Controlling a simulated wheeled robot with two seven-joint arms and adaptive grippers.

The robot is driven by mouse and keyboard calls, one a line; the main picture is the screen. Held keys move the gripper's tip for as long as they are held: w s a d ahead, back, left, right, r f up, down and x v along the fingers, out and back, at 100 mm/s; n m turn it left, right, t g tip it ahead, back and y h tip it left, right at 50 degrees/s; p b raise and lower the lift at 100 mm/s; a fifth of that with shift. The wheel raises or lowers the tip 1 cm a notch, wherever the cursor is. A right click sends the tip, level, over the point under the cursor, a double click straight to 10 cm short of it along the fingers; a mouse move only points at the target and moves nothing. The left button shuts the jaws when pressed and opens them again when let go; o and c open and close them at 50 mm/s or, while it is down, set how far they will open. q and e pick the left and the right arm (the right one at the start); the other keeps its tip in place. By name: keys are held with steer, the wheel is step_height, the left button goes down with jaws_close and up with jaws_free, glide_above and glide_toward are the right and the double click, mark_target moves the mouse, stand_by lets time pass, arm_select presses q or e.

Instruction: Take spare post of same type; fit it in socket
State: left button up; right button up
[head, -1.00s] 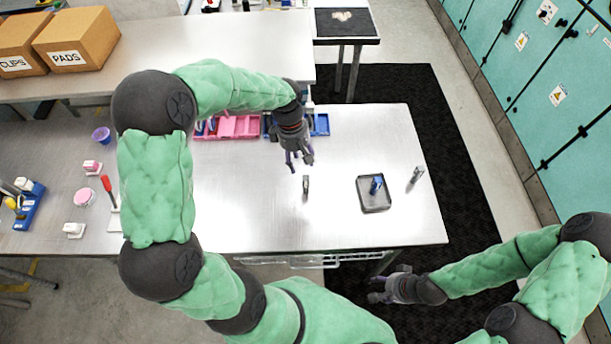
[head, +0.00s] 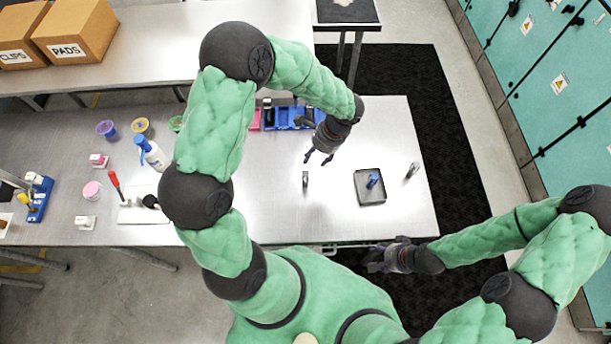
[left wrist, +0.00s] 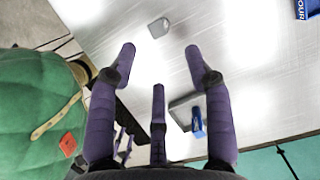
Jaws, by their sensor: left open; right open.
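A small upright grey piece (head: 305,179) stands on the steel table in the head view. To its right a blue post-like piece (head: 373,180) is in a shallow dark grey tray (head: 371,200). Another small grey piece (head: 411,170) stands right of the tray. I cannot tell which of these is the socket. My left gripper (head: 318,158) is open and empty above the table, just behind the first grey piece. The left wrist view shows its spread purple fingers, a grey piece (left wrist: 158,27), and the tray's blue piece (left wrist: 197,122). My right gripper (head: 374,257) is open off the table's front edge.
Blue bins (head: 284,118) and a pink bin (head: 255,121) line the table's back, partly behind my left arm. A spray bottle (head: 150,153), a red-handled tool (head: 115,182) and small cups lie at left. The table between the tray and its front edge is clear.

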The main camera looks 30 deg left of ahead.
arm_select(q)
glide_above(305, 173)
steer(key=w+d, duration=0.1)
step_height(305, 173, down, 5)
steer(key=shift+d+p+x, duration=0.15)
steer(key=shift+d+x, duration=0.05)
steer(key=shift+x, duration=1.15)
steer(key=shift+d+p+x, duration=0.15)
steer(key=shift+d+x, duration=0.05)
steer(key=shift+x, duration=1.1)
jaws_close()
